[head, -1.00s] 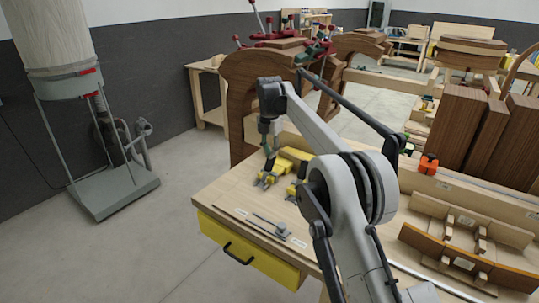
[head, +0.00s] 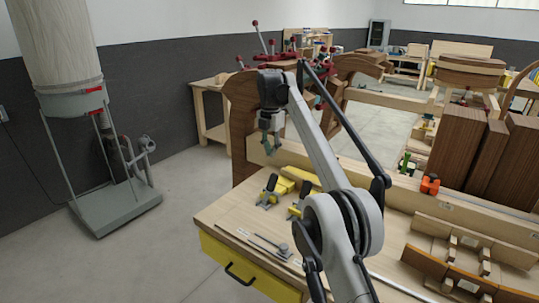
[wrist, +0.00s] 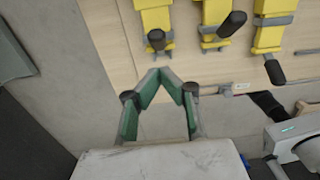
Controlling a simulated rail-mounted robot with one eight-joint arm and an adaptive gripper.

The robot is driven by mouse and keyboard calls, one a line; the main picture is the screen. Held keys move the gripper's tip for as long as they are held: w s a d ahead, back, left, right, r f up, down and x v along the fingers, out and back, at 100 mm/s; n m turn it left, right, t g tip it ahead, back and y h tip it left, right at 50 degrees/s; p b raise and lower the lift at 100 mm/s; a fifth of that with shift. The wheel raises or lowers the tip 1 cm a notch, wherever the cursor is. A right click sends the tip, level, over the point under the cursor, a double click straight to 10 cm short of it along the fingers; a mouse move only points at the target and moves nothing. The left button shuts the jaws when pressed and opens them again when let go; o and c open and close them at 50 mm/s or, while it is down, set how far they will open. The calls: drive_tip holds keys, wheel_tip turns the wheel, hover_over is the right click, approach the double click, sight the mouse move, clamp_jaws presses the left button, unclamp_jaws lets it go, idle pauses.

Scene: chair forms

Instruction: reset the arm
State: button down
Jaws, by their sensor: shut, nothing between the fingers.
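My grey arm reaches over the wooden workbench (head: 225,206) in the head view. My gripper (head: 270,147) hangs from its end, pointing down, above and behind the yellow clamps (head: 283,185). In the wrist view my gripper (wrist: 160,71) shows green-padded fingers meeting at the tips, with nothing between them. Yellow clamps with black handles (wrist: 215,22) lie on the bench ahead of the fingertips. The fingers appear over the bench edge and grey floor there.
The bench has a yellow drawer (head: 245,270) and a metal tool (head: 270,246) on top. A curved wooden form (head: 240,110) stands close behind my gripper. Wooden blocks (head: 460,145) stand at right. A dust collector (head: 70,105) is at left, with open floor between.

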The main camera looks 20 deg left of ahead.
drive_tip(key=shift+w+d+r+p, duration=0.1)
drive_tip(key=shift+w+r+p, duration=0.1)
drive_tip(key=shift+r+p, duration=0.5)
drive_tip(key=shift+w+r+p, duration=0.2)
drive_tip(key=shift+r+p, duration=0.2)
drive_tip(key=shift+p, duration=0.5)
